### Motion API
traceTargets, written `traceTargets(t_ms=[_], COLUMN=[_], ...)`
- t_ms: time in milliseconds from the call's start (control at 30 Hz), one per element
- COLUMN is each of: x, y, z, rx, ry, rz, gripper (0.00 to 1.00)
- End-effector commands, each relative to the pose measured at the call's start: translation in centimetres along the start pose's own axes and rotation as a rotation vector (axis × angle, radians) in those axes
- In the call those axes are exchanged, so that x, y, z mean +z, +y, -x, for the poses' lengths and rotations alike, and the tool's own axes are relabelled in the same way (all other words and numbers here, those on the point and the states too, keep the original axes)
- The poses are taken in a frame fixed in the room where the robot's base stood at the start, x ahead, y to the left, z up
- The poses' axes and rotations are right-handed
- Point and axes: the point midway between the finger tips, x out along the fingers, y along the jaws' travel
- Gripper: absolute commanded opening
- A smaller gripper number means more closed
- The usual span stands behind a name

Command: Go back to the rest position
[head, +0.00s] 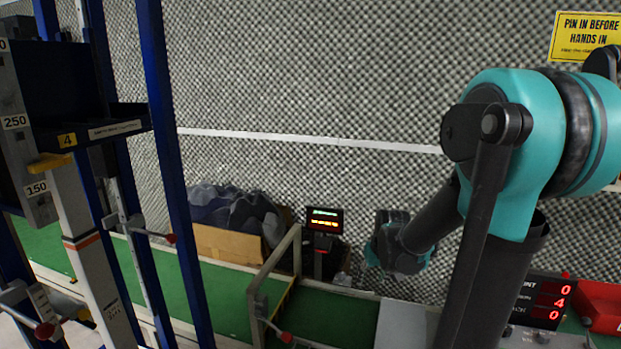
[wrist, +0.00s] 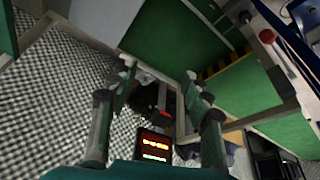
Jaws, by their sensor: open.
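My gripper (wrist: 160,80) shows in the wrist view with its two fingers well apart. No object is held between them. Beyond the fingers are green surfaces, a grey rail frame and a small display with lit red and green rows (wrist: 155,146). In the head view my arm reaches down from the right, and its wrist end hangs in front of the foam wall (head: 300,80), right of the small display (head: 324,220). The fingertips cannot be made out in the head view.
A blue-framed rack (head: 170,150) with marked shelves stands at the left. A grey rail (head: 270,265) rises over the green surface (head: 330,315). A red counter display (head: 545,300) and yellow sign (head: 587,37) are right.

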Motion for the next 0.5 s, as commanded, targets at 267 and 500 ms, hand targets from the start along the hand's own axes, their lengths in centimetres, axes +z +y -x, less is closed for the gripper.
traceTargets(t_ms=[267,500], x=[10.1,15.3], y=[-0.9,-1.3], z=[2.6,2.9], rx=[0.029,0.045], ry=[0.001,0.003], rz=[-0.075,-0.116], gripper=[0.49,0.49])
